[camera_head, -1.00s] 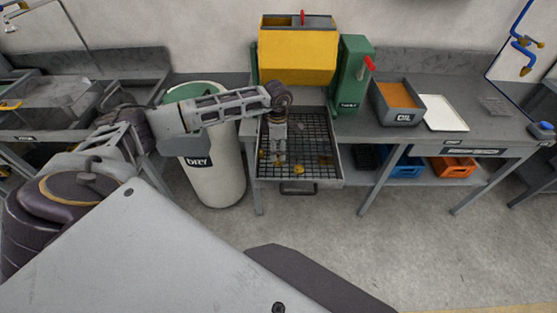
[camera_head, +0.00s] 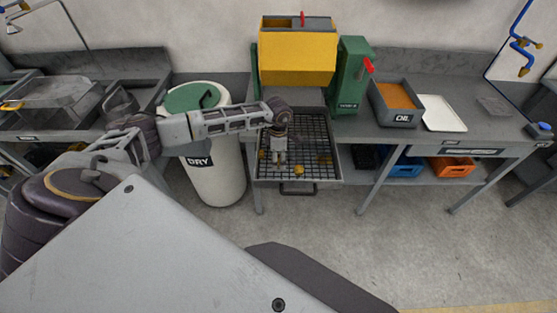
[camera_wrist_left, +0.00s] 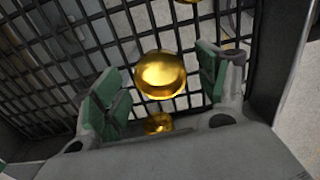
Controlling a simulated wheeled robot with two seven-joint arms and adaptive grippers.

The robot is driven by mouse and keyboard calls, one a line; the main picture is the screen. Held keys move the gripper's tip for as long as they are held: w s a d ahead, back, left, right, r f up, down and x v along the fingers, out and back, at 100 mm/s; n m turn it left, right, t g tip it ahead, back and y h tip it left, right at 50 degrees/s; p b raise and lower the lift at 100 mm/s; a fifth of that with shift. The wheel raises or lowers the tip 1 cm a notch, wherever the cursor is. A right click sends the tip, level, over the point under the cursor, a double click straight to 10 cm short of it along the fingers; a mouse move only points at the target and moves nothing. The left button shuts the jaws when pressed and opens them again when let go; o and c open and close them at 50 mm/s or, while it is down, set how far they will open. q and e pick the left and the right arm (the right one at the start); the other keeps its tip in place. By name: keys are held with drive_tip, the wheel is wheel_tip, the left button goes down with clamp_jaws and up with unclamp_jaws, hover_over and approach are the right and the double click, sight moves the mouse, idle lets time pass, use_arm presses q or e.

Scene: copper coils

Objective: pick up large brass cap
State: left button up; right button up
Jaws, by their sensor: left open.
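A large round brass cap (camera_wrist_left: 160,74) lies on the black wire grid of the tray in the left wrist view, between the two green finger pads. My left gripper (camera_head: 280,162) is open and points down over the tray. In the wrist view its fingers (camera_wrist_left: 158,86) stand either side of the cap, with gaps to it. In the head view brass pieces show on the grid at right (camera_head: 324,160) and front (camera_head: 299,170). My right gripper is not in view.
The grid tray (camera_head: 337,178) has raised side walls and a front handle. A yellow tumbler (camera_head: 297,55) and green housing (camera_head: 354,75) stand behind it. The DRY bin (camera_head: 222,180) is left. The OIL bin (camera_head: 397,100) and white tray (camera_head: 444,113) are right.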

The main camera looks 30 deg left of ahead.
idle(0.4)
use_arm(q)
drive_tip(key=c, duration=1.1)
drive_tip(key=shift+r, duration=0.15)
drive_tip(key=shift+r+b, duration=0.95)
drive_tip(key=shift+r, duration=3.9)
